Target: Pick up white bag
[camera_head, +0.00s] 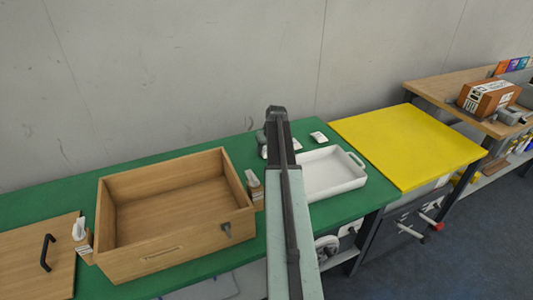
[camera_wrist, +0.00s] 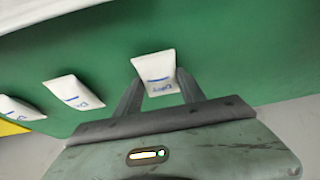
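A white bag (camera_wrist: 156,72) with blue print sits between the two fingers of my gripper (camera_wrist: 160,86) in the wrist view. The fingers lie along its left and right sides. Whether they press on it or stand just clear of it, I cannot tell. Two more white bags, a middle one (camera_wrist: 72,92) and an outer one (camera_wrist: 15,108), lie in a row to the left on the green table. In the head view, my arm partly hides the bags; one white bag (camera_head: 319,137) shows clearly right of it.
The green table (camera_head: 240,150) runs along a grey wall. A white tray (camera_head: 352,183) stands right of my arm, a wooden box (camera_head: 170,245) left of it. Farther right are a yellow tabletop (camera_head: 410,145) and a wooden shelf (camera_head: 440,90) with a carton (camera_head: 487,98).

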